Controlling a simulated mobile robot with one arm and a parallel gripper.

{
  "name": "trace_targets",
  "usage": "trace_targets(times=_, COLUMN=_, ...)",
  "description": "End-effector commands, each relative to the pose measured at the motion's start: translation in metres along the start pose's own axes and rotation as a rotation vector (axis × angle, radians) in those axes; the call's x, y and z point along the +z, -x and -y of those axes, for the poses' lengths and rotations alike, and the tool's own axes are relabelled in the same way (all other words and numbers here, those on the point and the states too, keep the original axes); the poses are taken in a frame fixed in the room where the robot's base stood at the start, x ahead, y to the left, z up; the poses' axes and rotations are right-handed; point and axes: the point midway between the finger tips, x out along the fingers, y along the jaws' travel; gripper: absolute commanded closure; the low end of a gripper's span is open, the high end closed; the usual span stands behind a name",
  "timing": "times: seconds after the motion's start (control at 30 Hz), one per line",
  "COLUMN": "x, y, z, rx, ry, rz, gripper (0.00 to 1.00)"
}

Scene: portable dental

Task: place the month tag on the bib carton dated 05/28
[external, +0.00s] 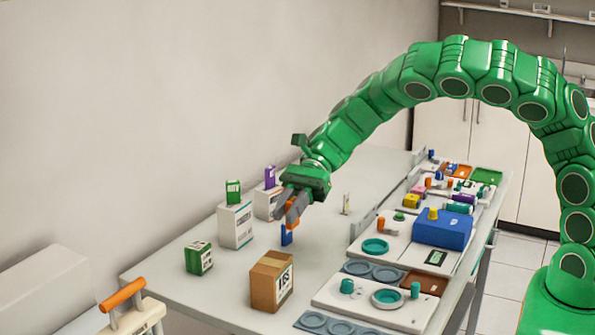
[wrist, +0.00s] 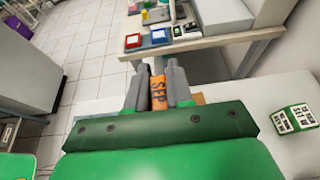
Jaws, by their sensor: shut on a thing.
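My gripper (external: 291,208) is shut on an orange tag (external: 294,222) above the table. The wrist view shows the tag (wrist: 158,88) upright between the fingers, with letters that look like SEP. Two white cartons stand near the wall: one (external: 236,227) has a green tag (external: 233,191) on top, the other (external: 265,203) a purple tag (external: 270,176). A brown carton (external: 265,287) with a white label stands nearer the front. A small green box (external: 199,257) is at the left; it also shows in the wrist view (wrist: 293,119). I cannot read any date.
A small blue piece (external: 287,236) is just below my gripper; whether they touch is unclear. To the right are trays with teal rings (external: 375,246), a blue box (external: 442,228) and small coloured items. The table (external: 200,290) is clear at the front left.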

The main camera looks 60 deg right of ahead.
Motion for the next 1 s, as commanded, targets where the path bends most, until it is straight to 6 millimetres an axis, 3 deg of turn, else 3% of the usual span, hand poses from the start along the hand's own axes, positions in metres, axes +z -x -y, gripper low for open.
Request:
trace_targets(times=0.6, x=-0.04, y=-0.03, z=0.036, rx=0.0, ry=-0.001, rz=-0.001, gripper=1.0)
trace_targets(times=1.0, x=-0.049, y=-0.037, z=0.044, rx=0.001, ry=-0.003, rz=0.0, gripper=1.0)
